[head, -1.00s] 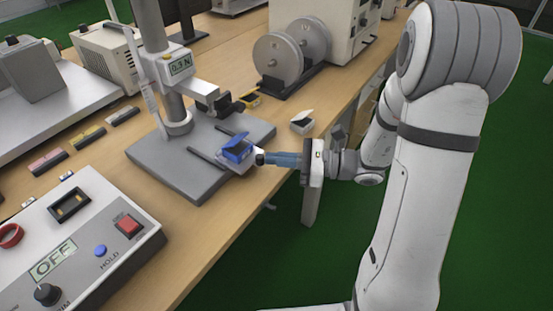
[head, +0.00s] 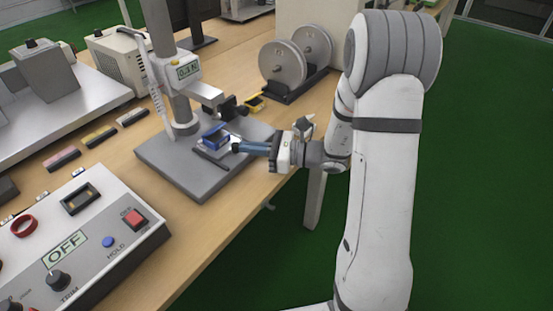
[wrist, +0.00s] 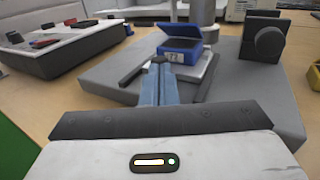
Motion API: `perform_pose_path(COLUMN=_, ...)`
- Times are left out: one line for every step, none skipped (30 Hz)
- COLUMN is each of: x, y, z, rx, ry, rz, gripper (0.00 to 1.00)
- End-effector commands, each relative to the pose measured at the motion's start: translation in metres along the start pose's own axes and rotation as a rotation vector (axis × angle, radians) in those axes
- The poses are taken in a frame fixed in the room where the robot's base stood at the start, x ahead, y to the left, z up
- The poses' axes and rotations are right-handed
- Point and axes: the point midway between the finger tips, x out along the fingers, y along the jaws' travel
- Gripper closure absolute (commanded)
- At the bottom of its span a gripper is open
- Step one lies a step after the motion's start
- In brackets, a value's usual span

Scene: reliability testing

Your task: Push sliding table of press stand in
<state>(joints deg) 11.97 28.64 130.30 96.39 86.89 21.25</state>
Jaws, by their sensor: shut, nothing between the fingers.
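The press stand (head: 190,178) has a grey base, an upright column and a head with a small display. On its base is the sliding table (head: 231,142), a light plate between dark rails, carrying a small blue box (head: 213,140) with its lid raised. The plate also shows in the wrist view (wrist: 208,68), with the blue box (wrist: 178,56) on it. My gripper (head: 236,148) is shut and empty. Its blue fingers reach in over the base from the right, tips at the plate's near edge. I cannot tell whether they touch it.
A control box (head: 85,240) with an OFF display stands at the front left. Two grey reels (head: 283,62) on a dark stand are at the back. The table's right edge runs below my arm.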

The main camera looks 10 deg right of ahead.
Motion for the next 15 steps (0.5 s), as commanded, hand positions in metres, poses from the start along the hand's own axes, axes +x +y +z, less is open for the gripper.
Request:
perform_pose_path(x=0.000, y=-0.003, z=0.005, rx=-0.011, ry=-0.008, rz=-0.002, gripper=1.00)
perform_pose_path(x=-0.003, y=-0.004, z=0.005, rx=-0.011, ry=-0.008, rz=-0.003, gripper=1.00)
perform_pose_path(x=-0.007, y=-0.004, z=0.005, rx=-0.011, ry=-0.007, rz=-0.003, gripper=1.00)
perform_pose_path(x=-0.012, y=-0.004, z=0.005, rx=-0.010, ry=-0.007, rz=-0.002, gripper=1.00)
perform_pose_path(x=-0.017, y=-0.004, z=0.005, rx=-0.009, ry=-0.007, rz=-0.002, gripper=1.00)
perform_pose_path(x=-0.025, y=-0.004, z=0.005, rx=-0.007, ry=-0.007, rz=-0.001, gripper=1.00)
perform_pose_path(x=-0.031, y=-0.004, z=0.005, rx=-0.006, ry=-0.008, rz=0.000, gripper=1.00)
perform_pose_path(x=-0.038, y=-0.004, z=0.005, rx=-0.005, ry=-0.008, rz=0.001, gripper=1.00)
perform_pose_path(x=-0.048, y=-0.004, z=0.005, rx=-0.004, ry=-0.008, rz=0.000, gripper=1.00)
perform_pose_path(x=-0.056, y=-0.005, z=0.004, rx=-0.004, ry=-0.007, rz=-0.001, gripper=1.00)
perform_pose_path(x=-0.063, y=-0.005, z=0.004, rx=-0.004, ry=-0.007, rz=-0.002, gripper=1.00)
perform_pose_path(x=-0.073, y=-0.004, z=0.004, rx=-0.003, ry=-0.008, rz=-0.002, gripper=1.00)
perform_pose_path(x=-0.079, y=-0.004, z=0.004, rx=-0.003, ry=-0.007, rz=0.000, gripper=1.00)
perform_pose_path(x=-0.086, y=-0.004, z=0.004, rx=-0.003, ry=-0.006, rz=-0.001, gripper=1.00)
perform_pose_path(x=-0.094, y=-0.003, z=0.004, rx=-0.002, ry=-0.007, rz=0.002, gripper=1.00)
